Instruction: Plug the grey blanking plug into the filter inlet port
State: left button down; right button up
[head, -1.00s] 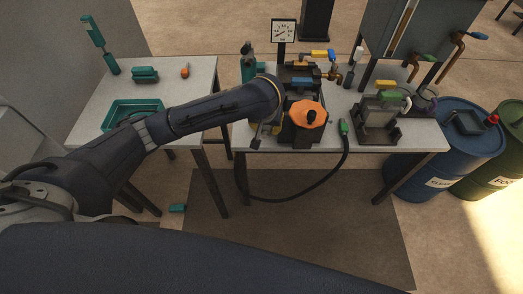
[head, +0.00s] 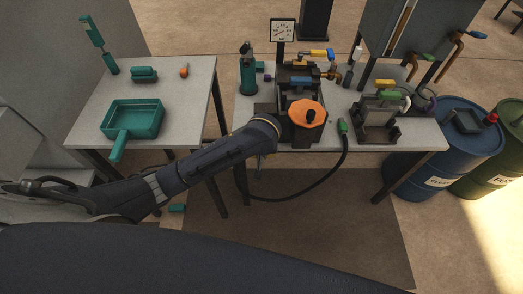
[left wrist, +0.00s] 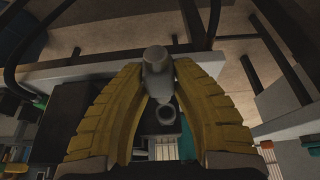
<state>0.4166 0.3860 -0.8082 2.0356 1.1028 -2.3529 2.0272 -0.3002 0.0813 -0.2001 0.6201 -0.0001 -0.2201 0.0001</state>
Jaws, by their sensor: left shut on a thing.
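The grey blanking plug (left wrist: 156,72) is between the yellow fingertips of my left gripper (left wrist: 168,66) in the left wrist view, and the gripper is shut on it. A round grey ring with a dark opening (left wrist: 167,114), which looks like the inlet port, shows just below the plug in that view. The plug appears apart from the ring; the depth between them is hard to judge. In the head view my left arm reaches the front edge of the press table, left of the orange knob (head: 308,113). Its fingers and the plug are hidden there. My right gripper is not in view.
A teal tray (head: 133,118) is on the left table. Blue and green drums stand at right.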

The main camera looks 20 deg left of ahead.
pick_arm(q)
jog(key=shift+s+f, duration=0.1)
jog(key=shift+w+a, duration=0.25)
jog(key=shift+w, duration=0.65)
jog(key=shift+w+a, duration=0.25)
jog(key=shift+w, duration=0.6)
jog(key=shift+w+a, duration=0.25)
jog(key=shift+w, duration=0.65)
jog(key=c, duration=1.6)
grip_release()
grip_shut()
